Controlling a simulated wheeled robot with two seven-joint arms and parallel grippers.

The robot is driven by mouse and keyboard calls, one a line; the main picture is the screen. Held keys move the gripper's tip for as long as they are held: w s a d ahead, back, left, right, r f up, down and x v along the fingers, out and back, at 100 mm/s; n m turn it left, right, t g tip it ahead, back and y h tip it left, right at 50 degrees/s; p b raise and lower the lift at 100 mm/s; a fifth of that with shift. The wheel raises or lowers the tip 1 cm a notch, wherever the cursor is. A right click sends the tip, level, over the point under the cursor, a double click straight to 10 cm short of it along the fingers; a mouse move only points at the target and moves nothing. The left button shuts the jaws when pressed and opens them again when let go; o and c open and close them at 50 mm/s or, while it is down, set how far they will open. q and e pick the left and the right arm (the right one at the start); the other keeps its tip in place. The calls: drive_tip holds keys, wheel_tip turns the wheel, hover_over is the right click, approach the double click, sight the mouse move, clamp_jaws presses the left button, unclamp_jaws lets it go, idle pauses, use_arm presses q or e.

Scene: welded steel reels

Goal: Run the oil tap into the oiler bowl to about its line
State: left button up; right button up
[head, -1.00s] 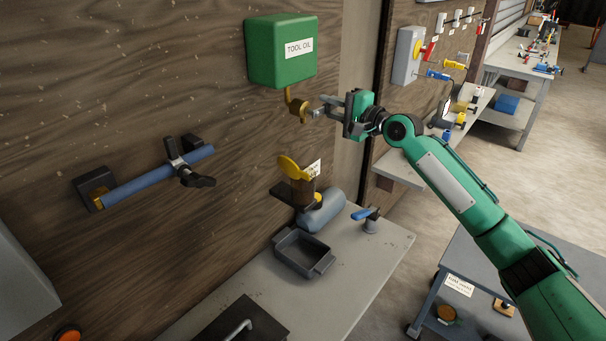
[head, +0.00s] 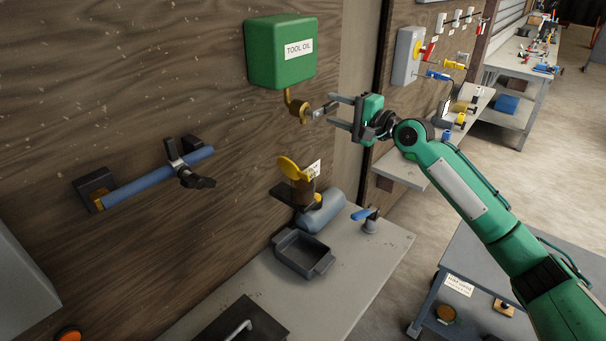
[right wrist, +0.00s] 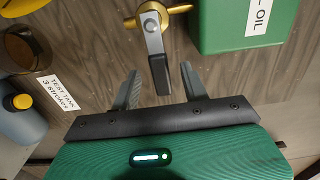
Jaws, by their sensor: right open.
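The brass oil tap (head: 298,109) hangs under the green TOOL OIL box (head: 281,52). Its grey lever (head: 319,111) points out toward my right gripper (head: 334,110), which is open. In the right wrist view the lever (right wrist: 153,42) reaches down between the open fingers (right wrist: 159,76), with a gap on each side. The oiler bowl (head: 303,192), brown and see-through with its yellow lid raised, stands below the tap; part of it shows in the right wrist view (right wrist: 25,50). I see no oil stream, and the oil level and line cannot be made out. My left gripper is not in view.
A blue-grey tank (head: 321,212) and a blue-handled valve (head: 370,220) are beside the bowl. A dark tray (head: 303,254) sits on the grey bench (head: 375,262). A blue bar with a black clamp handle (head: 160,178) is on the wall at left.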

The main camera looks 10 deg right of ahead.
drive_tip(key=v, duration=0.4)
drive_tip(key=shift+s+d, duration=0.15)
drive_tip(key=shift+s, duration=0.05)
idle(0.3)
